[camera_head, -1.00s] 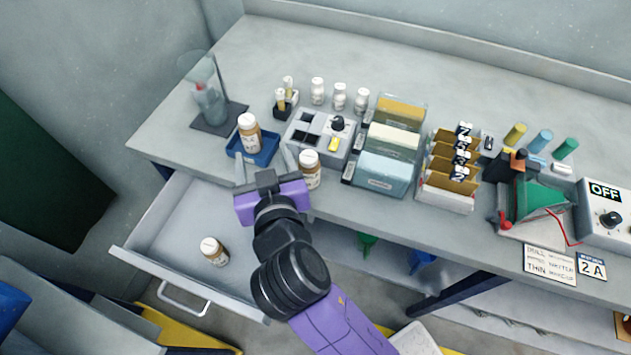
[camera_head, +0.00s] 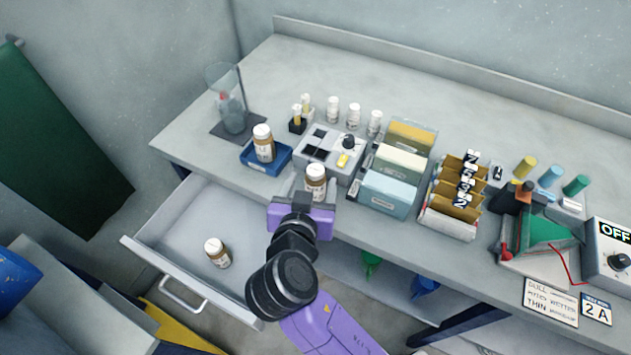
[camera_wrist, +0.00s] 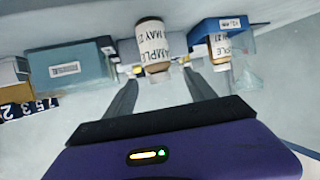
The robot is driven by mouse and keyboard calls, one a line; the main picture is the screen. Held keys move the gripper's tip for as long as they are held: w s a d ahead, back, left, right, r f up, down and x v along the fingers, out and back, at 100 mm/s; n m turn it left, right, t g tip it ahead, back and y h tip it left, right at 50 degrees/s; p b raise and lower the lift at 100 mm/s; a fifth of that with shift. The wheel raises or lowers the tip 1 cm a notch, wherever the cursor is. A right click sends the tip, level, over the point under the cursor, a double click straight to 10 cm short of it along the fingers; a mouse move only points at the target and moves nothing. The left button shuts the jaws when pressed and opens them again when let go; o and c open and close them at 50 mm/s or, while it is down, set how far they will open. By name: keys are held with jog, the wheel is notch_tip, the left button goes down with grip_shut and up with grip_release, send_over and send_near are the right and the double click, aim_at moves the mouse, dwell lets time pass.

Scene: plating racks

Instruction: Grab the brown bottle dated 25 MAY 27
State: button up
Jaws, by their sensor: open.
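Three brown bottles with white caps show in the head view. One front bottle (camera_head: 316,183) stands upright at the bench's front edge; one tray bottle (camera_head: 263,144) stands in the blue tray (camera_head: 281,162); one drawer bottle (camera_head: 217,254) is in the open drawer. In the wrist view, the front bottle (camera_wrist: 152,42) shows a label with "AMPLE" and "MAY 2"; its day is not clear. The tray bottle (camera_wrist: 220,47) is partly hidden, its label ending in 27. My gripper (camera_wrist: 160,78) is open and empty, its fingers pointing at the front bottle, which lies just beyond the tips.
A grey switch box (camera_head: 331,152) stands behind the front bottle. Card boxes (camera_head: 388,193) stand close to its right. Small white bottles (camera_head: 353,117) and a glass beaker (camera_head: 229,105) stand farther back. The open drawer (camera_head: 165,262) juts out at the left below the bench.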

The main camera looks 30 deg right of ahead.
aim_at(314, 177)
jog(key=p+x, duration=0.1)
jog(key=x, duration=0.2)
jog(key=shift+w+d, duration=0.25)
jog(key=shift+d, duration=0.05)
jog(key=shift+w+d+f, duration=0.2)
jog(key=shift+w+f, duration=0.05)
jog(key=shift+w, duration=0.1)
grip_shut()
